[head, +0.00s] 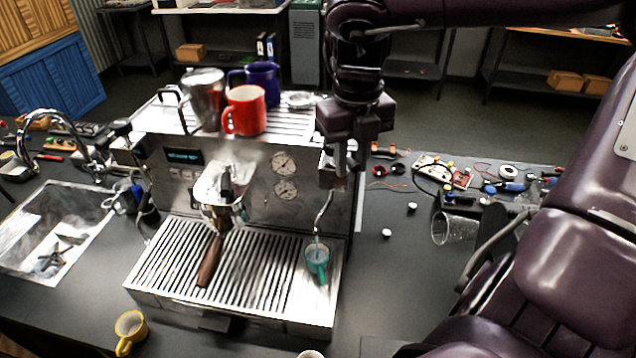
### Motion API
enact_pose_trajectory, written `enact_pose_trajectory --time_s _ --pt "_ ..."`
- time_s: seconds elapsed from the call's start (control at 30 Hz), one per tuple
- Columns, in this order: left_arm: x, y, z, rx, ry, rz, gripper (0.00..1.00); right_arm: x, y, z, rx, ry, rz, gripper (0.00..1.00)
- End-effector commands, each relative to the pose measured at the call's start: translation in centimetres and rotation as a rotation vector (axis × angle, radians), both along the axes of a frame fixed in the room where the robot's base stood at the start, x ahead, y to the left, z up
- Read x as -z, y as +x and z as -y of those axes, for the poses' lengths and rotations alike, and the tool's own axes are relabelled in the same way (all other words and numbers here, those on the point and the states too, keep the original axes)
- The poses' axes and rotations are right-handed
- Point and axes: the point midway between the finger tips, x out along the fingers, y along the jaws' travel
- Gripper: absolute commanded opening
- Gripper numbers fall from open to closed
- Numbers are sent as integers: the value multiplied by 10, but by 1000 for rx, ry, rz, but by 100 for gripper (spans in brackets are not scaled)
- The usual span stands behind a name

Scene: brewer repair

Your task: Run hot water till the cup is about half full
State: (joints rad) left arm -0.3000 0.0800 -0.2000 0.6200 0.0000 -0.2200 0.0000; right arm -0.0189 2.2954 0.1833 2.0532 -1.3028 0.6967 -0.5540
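The espresso machine (180,185) stands in the middle of the counter. A teal cup (317,264) stands upright on the right part of its slatted drip tray (262,270). A thin metal spout (322,212) comes down from the machine's right side to just above the cup. The cup's inside looks pale blue, but I cannot tell how much water is in it. My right gripper (342,172) points down at the machine's upper right front corner, above the spout. Its fingers hide whatever is there, and I cannot tell whether they grip it. My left gripper is out of view.
A portafilter with a brown handle (210,260) hangs at the machine's front. A red mug (244,110), a blue mug (262,83) and a steel pitcher (205,95) stand on top. A yellow cup (130,330) is at front left. A clear glass (454,229) lies to the right.

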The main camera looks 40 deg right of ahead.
Motion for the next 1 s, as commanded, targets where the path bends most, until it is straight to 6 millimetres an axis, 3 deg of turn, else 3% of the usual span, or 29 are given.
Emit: enact_pose_trajectory --time_s 0.8,1.0 --pt "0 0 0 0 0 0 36 0 19 -28 517 -1 0 24" --pt "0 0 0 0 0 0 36 0 20 -29 550 0 0 24"
